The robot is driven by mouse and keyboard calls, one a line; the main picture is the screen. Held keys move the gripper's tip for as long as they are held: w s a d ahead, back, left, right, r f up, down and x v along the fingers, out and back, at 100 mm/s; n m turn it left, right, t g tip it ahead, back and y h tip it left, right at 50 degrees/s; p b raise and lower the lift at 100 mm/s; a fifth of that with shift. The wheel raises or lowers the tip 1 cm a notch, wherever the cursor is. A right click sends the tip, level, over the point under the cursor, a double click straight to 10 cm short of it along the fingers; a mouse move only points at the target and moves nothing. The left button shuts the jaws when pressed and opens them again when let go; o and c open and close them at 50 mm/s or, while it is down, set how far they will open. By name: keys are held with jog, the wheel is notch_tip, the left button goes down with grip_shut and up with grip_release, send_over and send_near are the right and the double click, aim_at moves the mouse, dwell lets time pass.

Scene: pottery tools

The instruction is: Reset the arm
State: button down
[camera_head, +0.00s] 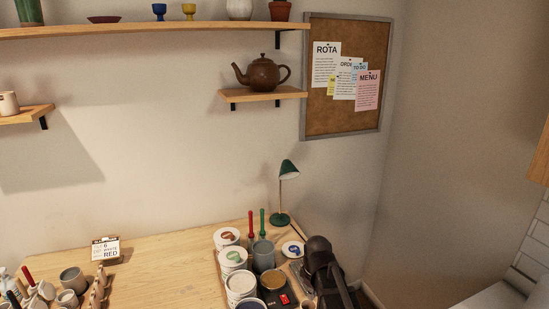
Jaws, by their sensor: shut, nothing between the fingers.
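A dark, rounded shape (325,268) at the lower right, over the right end of the table, appears to be part of my arm. It runs down out of the bottom of the picture. My gripper cannot be made out in this view. The arm shape is close to the right of several paint pots and covers part of the table's right edge.
The wooden table (170,270) has clear room in its middle. A white pot (241,283), a green lamp (283,190) and a small sign (106,250) stand on it. Above are a teapot (262,75) on a small shelf (270,95) and a corkboard (345,115).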

jog(key=s+d+f+m+b, duration=0.2)
jog(key=s+d+m, duration=0.3)
jog(key=s+m, duration=0.3)
jog(key=shift+s+d+f+m, duration=0.3)
jog(key=shift+f+m, duration=0.15)
jog(key=shift+m, duration=0.55)
